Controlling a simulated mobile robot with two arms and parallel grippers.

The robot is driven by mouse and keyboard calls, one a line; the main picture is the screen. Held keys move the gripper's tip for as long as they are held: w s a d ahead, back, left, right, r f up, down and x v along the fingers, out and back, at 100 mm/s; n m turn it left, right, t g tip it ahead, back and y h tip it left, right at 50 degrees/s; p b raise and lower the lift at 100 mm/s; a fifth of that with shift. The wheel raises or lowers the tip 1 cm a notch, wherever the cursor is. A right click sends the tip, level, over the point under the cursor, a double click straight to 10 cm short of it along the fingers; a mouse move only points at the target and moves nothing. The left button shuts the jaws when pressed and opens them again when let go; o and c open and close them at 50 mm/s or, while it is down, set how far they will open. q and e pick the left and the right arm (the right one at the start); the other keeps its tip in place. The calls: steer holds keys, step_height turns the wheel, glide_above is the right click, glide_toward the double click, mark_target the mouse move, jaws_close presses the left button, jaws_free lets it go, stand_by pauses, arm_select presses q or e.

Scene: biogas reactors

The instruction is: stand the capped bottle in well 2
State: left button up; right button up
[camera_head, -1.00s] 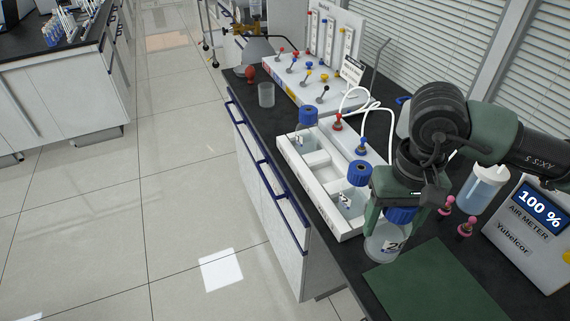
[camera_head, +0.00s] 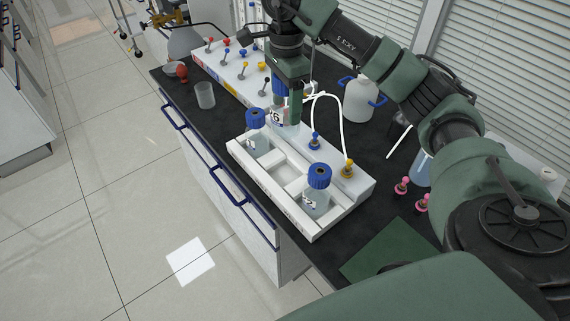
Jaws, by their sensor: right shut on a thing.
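My right gripper (camera_head: 288,104) is shut on a blue-capped bottle (camera_head: 276,117) with a dark mark on its white label. It holds the bottle at the far end of the white well block (camera_head: 330,217); the gripper partly hides it, and I cannot tell its height above the block. One blue-capped bottle (camera_head: 258,140) stands in the block's far well and another (camera_head: 316,198) in its near well. The wells between them look empty. Well numbers are not readable. My left gripper is not in view.
Blue (camera_head: 314,141) and yellow (camera_head: 347,168) plugs with white tubes stand on the block's back ledge. A glass beaker (camera_head: 205,96) and a lever panel (camera_head: 222,66) lie beyond. A green mat (camera_head: 385,250) is bare at the front. Pink-topped pieces (camera_head: 402,186) stand right.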

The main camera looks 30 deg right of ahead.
step_height(320, 180, down, 17)
steer(key=p, duration=0.4)
steer(key=shift+a, duration=0.1)
steer(key=shift+w+f+p, duration=0.1)
steer(key=shift+f+p, duration=0.2)
steer(key=shift+f, duration=0.3)
steer(key=shift+f+b, duration=0.2)
steer(key=shift+b, duration=0.1)
steer(key=o, duration=1.8)
steer(key=shift+r, duration=0.1)
steer(key=shift+r, duration=0.1)
